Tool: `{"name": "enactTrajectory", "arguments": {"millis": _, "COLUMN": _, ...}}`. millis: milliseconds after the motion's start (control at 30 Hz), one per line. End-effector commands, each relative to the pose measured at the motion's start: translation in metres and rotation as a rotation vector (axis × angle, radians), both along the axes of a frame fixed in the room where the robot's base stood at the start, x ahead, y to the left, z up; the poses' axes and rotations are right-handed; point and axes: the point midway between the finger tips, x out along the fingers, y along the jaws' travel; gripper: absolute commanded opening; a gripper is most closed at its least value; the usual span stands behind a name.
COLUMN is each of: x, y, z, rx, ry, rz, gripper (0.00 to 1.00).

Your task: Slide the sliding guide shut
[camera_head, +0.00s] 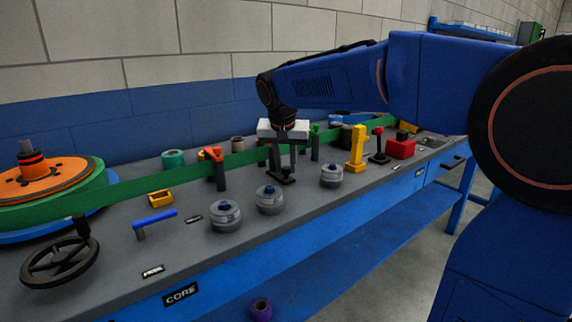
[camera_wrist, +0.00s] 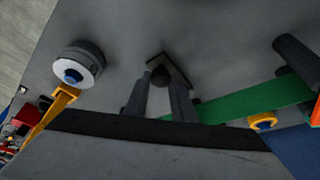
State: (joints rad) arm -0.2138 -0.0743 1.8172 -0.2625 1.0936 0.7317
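My gripper (camera_head: 284,168) points down over the bench, with its two grey fingers apart. A small black plate (camera_head: 287,180) lies on the bench just below the fingertips. In the wrist view my gripper (camera_wrist: 160,88) has a gap between its fingers, and a dark round knob (camera_wrist: 160,76) on the black plate shows in that gap. I cannot tell whether the fingers touch the knob. This plate and knob may be the sliding guide, but no label confirms it. The fingers hide part of it.
A green belt (camera_head: 130,182) runs along the bench behind my gripper. Grey round weights (camera_head: 225,216), a yellow post (camera_head: 357,150) and a red-topped lever (camera_head: 379,143) stand near. A blue-handled lever (camera_head: 155,216) and a handwheel (camera_head: 60,262) are at the left.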

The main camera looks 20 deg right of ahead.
Motion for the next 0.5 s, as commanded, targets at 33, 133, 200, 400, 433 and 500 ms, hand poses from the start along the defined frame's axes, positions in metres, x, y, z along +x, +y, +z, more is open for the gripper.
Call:
{"name": "enactTrajectory", "arguments": {"millis": 33, "x": 0.0, "y": 0.0, "z": 0.0, "rx": 0.0, "ry": 0.0, "rz": 0.0, "gripper": 0.0}}
{"name": "enactTrajectory", "arguments": {"millis": 133, "x": 0.002, "y": 0.001, "z": 0.0, "rx": 0.0, "ry": 0.0, "rz": 0.0, "gripper": 0.0}}
{"name": "enactTrajectory", "arguments": {"millis": 200, "x": 0.007, "y": 0.003, "z": 0.0, "rx": 0.0, "ry": 0.001, "rz": 0.001, "gripper": 0.0}}
{"name": "enactTrajectory", "arguments": {"millis": 400, "x": 0.02, "y": 0.008, "z": 0.0, "rx": 0.0, "ry": 0.0, "rz": 0.001, "gripper": 0.0}}
{"name": "enactTrajectory", "arguments": {"millis": 433, "x": 0.021, "y": 0.008, "z": 0.0, "rx": 0.0, "ry": -0.001, "rz": 0.001, "gripper": 0.0}}
{"name": "enactTrajectory", "arguments": {"millis": 500, "x": 0.021, "y": 0.008, "z": 0.001, "rx": 0.001, "ry": -0.003, "rz": 0.001, "gripper": 0.0}}
